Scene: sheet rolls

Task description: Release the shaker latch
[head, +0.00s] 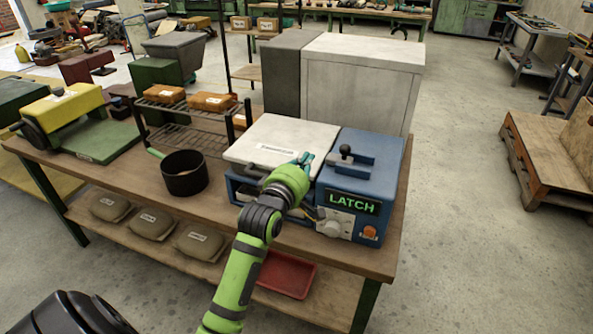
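The shaker is a white-lidded unit (280,138) joined to a blue control box (375,185) on the wooden bench. On top of the blue box is a latch lever with a black round knob (346,150) beside a raised blue bar. A dark display on the box front reads LATCH (352,203) in green. My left gripper (304,160) is over the lid's right side, left of the latch knob and apart from it in the picture. Its teal fingers are small, and their opening is unclear. The green arm hides part of the unit's front. My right gripper is not in view.
An orange button (370,232) and a pale dial sit on the box front. A black pot (184,173) stands left of the shaker. A wire rack (190,138) with orange packs and a large white cabinet (362,80) stand behind. A red tray (287,274) lies on the lower shelf.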

